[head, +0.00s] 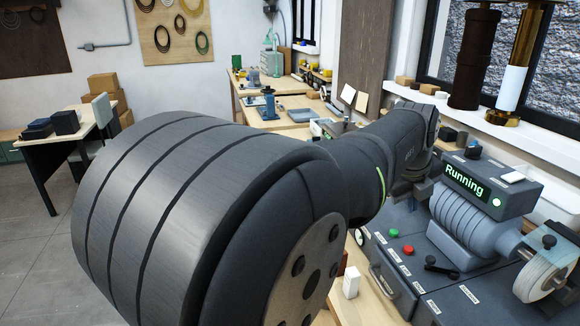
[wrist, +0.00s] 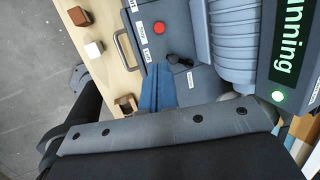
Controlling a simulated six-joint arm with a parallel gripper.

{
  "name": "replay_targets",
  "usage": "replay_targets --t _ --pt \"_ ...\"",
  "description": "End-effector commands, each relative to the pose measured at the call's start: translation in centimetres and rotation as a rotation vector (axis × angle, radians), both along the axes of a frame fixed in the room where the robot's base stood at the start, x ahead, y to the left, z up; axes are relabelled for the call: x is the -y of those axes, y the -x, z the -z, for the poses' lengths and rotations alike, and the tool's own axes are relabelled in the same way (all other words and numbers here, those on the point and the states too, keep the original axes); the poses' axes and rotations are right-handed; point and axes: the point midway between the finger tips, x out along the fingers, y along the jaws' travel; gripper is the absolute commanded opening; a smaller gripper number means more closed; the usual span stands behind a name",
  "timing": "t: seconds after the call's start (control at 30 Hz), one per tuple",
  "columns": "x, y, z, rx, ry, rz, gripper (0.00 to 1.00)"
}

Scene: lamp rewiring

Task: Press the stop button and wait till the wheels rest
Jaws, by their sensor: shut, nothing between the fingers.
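The grey machine (head: 470,240) stands at the right in the head view. Its display (head: 465,181) reads "Running" in green, and a green lamp (head: 496,202) beside it is lit. A red button (head: 408,250) and a green button (head: 393,233) sit on its top panel. The red button also shows in the wrist view (wrist: 159,27). A pale wheel (head: 545,275) is at the machine's right end; I cannot tell whether it turns. My gripper (wrist: 158,68) shows blue fingers, shut and empty, apart from the red button in the picture. My arm hides it in the head view.
A black lever (head: 440,265) is close to the red button on the panel. A handle (head: 382,280) runs along the machine's front. A white block (head: 351,282) and a brown block (wrist: 80,16) are on the wooden bench. My arm blocks much of the head view.

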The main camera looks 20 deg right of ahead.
Motion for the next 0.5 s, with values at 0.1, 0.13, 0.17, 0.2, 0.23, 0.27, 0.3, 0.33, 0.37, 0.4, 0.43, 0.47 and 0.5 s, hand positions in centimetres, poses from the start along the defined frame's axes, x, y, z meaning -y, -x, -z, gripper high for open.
replay_targets --t 0.1,0.13,0.17,0.2,0.23,0.27,0.3,0.33,0.37,0.4,0.43,0.47,0.5 --pt "0.0 0.0 0.1 -0.001 -0.003 -0.005 0.00" --pt "0.1 0.0 0.1 -0.001 -0.005 -0.009 0.00" --pt "0.1 0.0 0.3 -0.001 -0.010 -0.018 0.00" --pt "0.2 -0.1 0.5 -0.001 -0.019 -0.032 0.00" --pt "0.2 -0.1 0.7 -0.002 -0.028 -0.046 0.00" --pt "0.3 -0.2 0.9 -0.001 -0.038 -0.065 0.00" --pt "0.5 -0.2 1.3 0.000 -0.053 -0.094 0.00" --pt "0.6 -0.3 1.5 0.003 -0.064 -0.120 0.00" --pt "0.7 -0.4 1.8 0.007 -0.078 -0.149 0.00" --pt "0.9 -0.5 2.3 0.014 -0.095 -0.190 0.00" --pt "1.0 -0.7 2.6 0.022 -0.108 -0.223 0.00" --pt "1.2 -0.8 2.8 0.030 -0.120 -0.258 0.00" --pt "1.4 -0.9 3.2 0.043 -0.133 -0.302 0.00"
